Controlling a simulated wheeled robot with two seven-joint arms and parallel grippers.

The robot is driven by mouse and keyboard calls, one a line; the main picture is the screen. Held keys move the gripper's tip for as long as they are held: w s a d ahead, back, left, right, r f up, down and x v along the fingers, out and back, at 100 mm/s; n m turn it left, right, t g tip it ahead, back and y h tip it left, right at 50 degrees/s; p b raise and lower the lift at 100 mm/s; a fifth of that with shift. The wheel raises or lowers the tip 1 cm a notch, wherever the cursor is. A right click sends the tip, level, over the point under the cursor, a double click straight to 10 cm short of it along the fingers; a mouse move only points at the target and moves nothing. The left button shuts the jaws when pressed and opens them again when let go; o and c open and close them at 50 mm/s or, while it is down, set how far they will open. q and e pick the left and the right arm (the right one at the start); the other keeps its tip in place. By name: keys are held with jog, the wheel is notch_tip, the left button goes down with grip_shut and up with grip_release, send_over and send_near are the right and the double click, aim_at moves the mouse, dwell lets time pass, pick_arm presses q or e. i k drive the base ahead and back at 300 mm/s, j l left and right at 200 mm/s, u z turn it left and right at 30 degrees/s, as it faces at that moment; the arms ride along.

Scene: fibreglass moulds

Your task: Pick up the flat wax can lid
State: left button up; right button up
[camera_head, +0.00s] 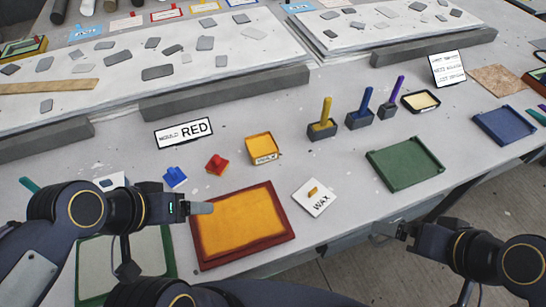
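A flat white square lid (322,204) marked WAX lies on the table just right of the red-rimmed tray, with a small orange-brown grip on top. My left gripper (204,208) is over the left part of that tray, to the left of the lid and apart from it. Its grey fingers show side-on, so I cannot tell if they are open. My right gripper (385,230) is low at the table's front edge, right of the lid and apart from it; its finger gap is not clear. An open dark tin (406,104) with cream-coloured contents sits farther back on the right.
A red-rimmed tray (288,236) with an orange inside, a yellow box (262,148) and a green tray (404,164) surround the lid. Bare table lies between the lid and the green tray.

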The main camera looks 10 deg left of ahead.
aim_at(314, 197)
jog(key=l+u, duration=0.25)
jog(key=u, duration=0.2)
jog(key=l+u, duration=0.2)
jog(key=u, duration=0.3)
jog(key=k+l+u, duration=0.15)
jog(key=u, duration=0.3)
